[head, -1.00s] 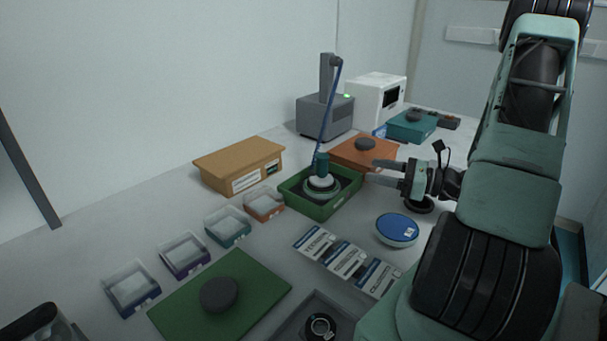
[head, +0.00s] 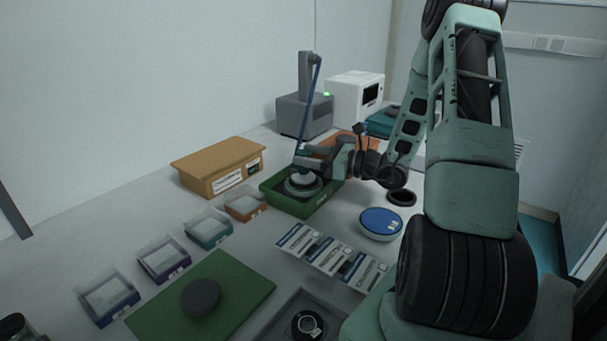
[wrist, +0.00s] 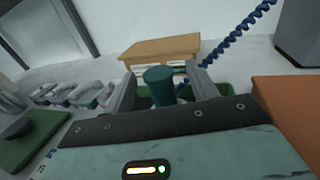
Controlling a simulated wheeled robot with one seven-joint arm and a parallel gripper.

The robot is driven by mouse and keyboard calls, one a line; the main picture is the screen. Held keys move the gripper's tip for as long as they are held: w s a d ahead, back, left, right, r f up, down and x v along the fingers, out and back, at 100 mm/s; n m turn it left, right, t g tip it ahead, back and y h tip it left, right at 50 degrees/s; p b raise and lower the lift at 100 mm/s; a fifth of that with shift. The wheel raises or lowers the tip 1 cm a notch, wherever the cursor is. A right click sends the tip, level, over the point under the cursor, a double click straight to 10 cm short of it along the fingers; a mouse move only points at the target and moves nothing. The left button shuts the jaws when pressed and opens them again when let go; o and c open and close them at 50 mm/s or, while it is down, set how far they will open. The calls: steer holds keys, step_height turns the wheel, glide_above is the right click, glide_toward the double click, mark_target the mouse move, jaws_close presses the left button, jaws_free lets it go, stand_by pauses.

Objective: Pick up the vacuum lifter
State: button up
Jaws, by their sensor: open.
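The vacuum lifter has a dark teal cylindrical handle (wrist: 159,86) and a pale round base (head: 303,182) in a green tray (head: 272,191). A blue coiled hose (head: 312,101) rises from it to a grey pump unit with a post (head: 305,115). My gripper (head: 305,157) is at the lifter's handle, above the tray. In the wrist view the two fingers (wrist: 160,90) stand open, one on each side of the handle, with gaps visible. In the head view my gripper hides most of the handle.
A cardboard box (head: 218,167) stands behind the tray. Small clear-topped boxes (head: 208,228) line the left. A green mat (head: 235,284) with a dark disc, printed cards (head: 333,255) and a blue round container (head: 380,223) lie in front. An orange pad (wrist: 288,100) is to the right.

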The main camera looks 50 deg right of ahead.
mark_target(297, 174)
steer(key=shift+x, duration=1.8)
steer(key=shift+r, duration=0.1)
steer(key=shift+a, duration=0.1)
jaws_close()
steer(key=shift+r, duration=0.15)
